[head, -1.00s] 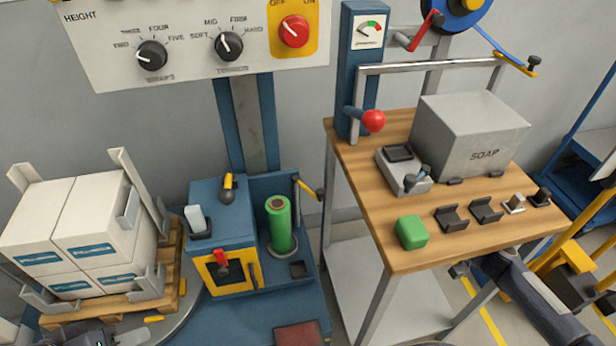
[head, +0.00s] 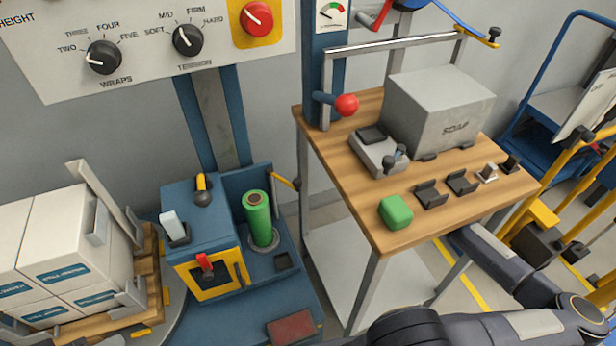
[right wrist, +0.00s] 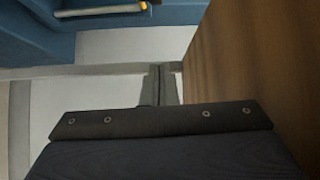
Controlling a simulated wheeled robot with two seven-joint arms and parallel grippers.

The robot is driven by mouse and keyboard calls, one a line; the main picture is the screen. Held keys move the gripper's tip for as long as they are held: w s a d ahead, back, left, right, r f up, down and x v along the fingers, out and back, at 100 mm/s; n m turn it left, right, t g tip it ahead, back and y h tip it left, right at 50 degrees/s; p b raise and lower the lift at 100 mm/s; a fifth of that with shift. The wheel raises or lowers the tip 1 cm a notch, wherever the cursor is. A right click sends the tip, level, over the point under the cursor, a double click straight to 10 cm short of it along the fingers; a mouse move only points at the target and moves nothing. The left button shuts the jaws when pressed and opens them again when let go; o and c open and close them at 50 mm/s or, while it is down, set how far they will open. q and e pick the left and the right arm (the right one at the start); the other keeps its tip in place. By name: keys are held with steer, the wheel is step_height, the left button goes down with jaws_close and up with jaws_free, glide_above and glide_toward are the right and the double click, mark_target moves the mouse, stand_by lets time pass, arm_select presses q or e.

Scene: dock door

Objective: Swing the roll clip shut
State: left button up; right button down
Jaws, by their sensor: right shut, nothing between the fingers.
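In the right wrist view a pale bar with a yellow-orange end, likely the clip (right wrist: 105,11), lies at the top against blue. My right gripper (right wrist: 160,70) is shut and empty there, below and apart from that bar. In the head view the table hides it. My left gripper is out of view.
The wooden table (head: 370,232) stands right of the carriage, with a SOAP box (head: 438,112), a green block (head: 396,212) and several small dark fittings. In the right wrist view its brown side (right wrist: 250,70) is close on the right. Boxes on a pallet (head: 70,250) stand left.

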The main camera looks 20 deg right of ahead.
steer(key=x, duration=1.7)
steer(key=s+a, duration=0.1)
steer(key=s, duration=0.1)
steer(key=s+a+p, duration=0.1)
steer(key=shift+s+f, duration=0.15)
steer(key=shift+s, duration=0.2)
steer(key=shift+s+a, duration=0.1)
steer(key=shift+a, duration=0.1)
